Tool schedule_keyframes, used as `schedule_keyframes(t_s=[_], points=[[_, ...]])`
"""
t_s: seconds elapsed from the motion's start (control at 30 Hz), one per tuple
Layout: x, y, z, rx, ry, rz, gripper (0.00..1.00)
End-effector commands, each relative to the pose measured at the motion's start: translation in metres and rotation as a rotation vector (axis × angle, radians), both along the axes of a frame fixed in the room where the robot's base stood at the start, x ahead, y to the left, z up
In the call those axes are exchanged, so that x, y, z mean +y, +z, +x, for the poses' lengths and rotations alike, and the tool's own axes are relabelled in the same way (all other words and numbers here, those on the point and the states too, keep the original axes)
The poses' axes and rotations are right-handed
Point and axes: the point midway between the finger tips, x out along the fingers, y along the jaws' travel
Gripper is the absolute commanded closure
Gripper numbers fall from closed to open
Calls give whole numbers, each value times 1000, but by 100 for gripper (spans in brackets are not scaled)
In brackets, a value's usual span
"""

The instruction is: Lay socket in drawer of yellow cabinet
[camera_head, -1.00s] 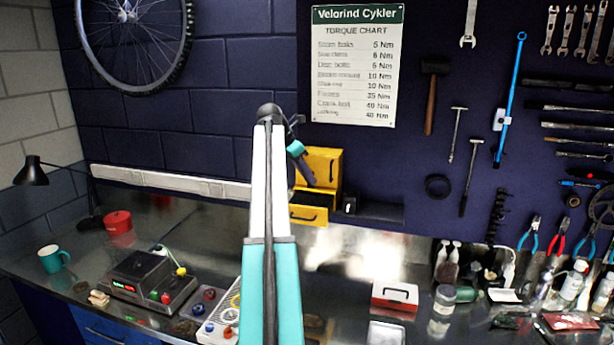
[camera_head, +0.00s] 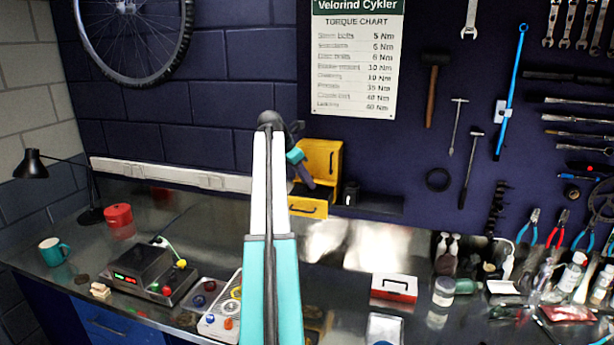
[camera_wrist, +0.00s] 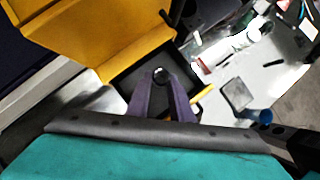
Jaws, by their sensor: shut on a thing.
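The yellow cabinet (camera_head: 333,160) stands against the back wall. Its lower drawer (camera_head: 308,208) is pulled out; the wrist view shows its dark inside and yellow edge (camera_wrist: 118,62). My gripper (camera_head: 309,186) is in front of the cabinet, just above the open drawer. In the wrist view my gripper's two purple fingers (camera_wrist: 160,84) are shut on the socket (camera_wrist: 160,75), a small dark round piece at their tips. It appears over the drawer's inside; whether it touches the floor I cannot tell. In the head view the socket is too small to make out.
A dark shelf (camera_head: 380,204) with a small black item (camera_head: 350,194) is right of the cabinet. A red and white box (camera_head: 394,288) and several bottles stand on the bench to the right. A control box (camera_head: 145,272) and a red pot (camera_head: 118,216) stand left.

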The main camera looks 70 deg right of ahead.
Motion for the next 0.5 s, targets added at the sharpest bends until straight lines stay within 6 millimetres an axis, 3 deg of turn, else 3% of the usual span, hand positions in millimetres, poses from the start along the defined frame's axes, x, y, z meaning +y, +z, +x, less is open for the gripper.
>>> schedule_keyframes(t_s=[0.5], points=[[0, -35, -1, 0, -2, 0, 100]])
